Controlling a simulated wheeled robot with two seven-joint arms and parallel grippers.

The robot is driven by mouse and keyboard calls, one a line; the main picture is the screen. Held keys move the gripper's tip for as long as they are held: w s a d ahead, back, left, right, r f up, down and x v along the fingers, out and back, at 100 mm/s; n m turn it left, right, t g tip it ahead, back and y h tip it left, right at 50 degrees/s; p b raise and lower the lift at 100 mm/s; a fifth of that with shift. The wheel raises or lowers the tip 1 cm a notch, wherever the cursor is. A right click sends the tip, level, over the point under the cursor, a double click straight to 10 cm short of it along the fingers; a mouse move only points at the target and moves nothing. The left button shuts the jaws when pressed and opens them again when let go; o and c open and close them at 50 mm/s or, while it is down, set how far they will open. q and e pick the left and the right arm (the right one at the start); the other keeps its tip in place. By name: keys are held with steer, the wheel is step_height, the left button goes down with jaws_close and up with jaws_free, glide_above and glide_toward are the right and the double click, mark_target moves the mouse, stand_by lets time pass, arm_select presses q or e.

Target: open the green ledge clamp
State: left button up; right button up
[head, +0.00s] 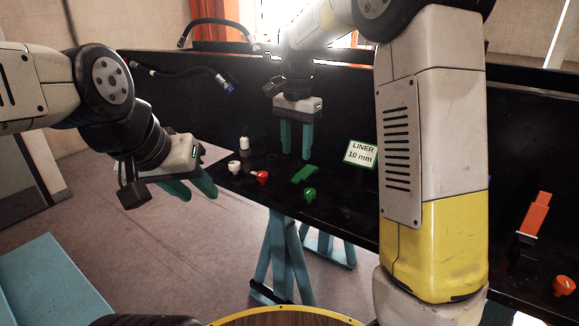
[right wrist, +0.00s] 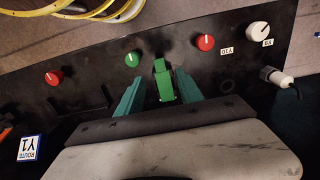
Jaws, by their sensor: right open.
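The green ledge clamp (head: 304,174) sits on the black panel's ledge beside a green knob (head: 309,195). In the right wrist view the clamp (right wrist: 162,80) lies between my two teal right fingers, with a gap to each side. My right gripper (head: 296,152) is open and empty, above and behind the clamp in the head view. Whether the clamp's lever is up or down is hard to tell. My left gripper (head: 200,194) hangs off the panel's left end, its fingertips apart and empty.
Red (head: 262,177) and white (head: 234,167) knobs and a white fitting (head: 244,143) stand left of the clamp. A "LINER 10 mm" sign (head: 361,154) is to its right. An orange clamp (head: 536,213) stands far right. A black hose with a blue end (head: 229,87) is at the back.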

mark_target(296, 179)
step_height(296, 179, down, 8)
steer(key=shift+r, duration=0.2)
jaws_close()
stand_by(1.5)
